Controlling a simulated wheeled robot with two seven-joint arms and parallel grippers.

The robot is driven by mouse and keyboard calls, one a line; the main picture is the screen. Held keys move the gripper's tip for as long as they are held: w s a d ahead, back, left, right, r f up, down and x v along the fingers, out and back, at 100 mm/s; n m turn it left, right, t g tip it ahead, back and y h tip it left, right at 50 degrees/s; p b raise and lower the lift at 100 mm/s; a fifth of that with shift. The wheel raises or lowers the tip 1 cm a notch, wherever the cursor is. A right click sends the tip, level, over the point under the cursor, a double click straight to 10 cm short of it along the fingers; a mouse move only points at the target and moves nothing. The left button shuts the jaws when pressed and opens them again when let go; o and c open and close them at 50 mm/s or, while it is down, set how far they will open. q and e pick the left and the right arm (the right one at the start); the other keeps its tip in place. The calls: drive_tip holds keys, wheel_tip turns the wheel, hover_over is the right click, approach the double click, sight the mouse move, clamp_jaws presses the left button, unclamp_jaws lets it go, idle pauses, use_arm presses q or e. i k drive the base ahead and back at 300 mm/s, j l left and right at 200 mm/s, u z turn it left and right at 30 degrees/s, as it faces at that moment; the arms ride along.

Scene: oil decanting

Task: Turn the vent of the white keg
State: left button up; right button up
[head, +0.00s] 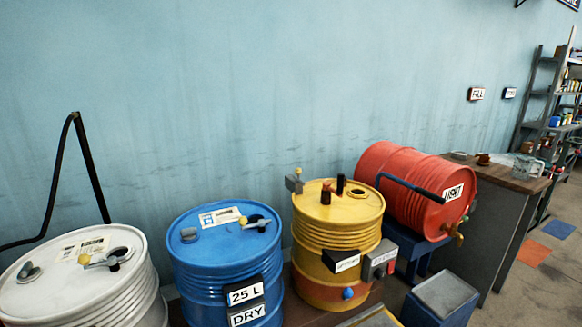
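The white keg (152,300) stands at the bottom left of the head view, partly cut off by the picture's edges. Its top carries a grey fitting (28,272) at the left and a grey lever fitting with a yellow knob (85,259) at the right, beside a dark round opening. A label (92,246) lies between them. I cannot tell for sure which fitting is the vent. Neither of my grippers shows.
A blue drum (190,277) marked "25 L DRY" stands right of the white keg. Further right are a yellow drum (320,240), a red drum lying on its side (400,175) and a workbench (500,177). A black bent pipe (88,160) rises behind the white keg.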

sight(27, 273)
drive_tip(key=u, duration=1.45)
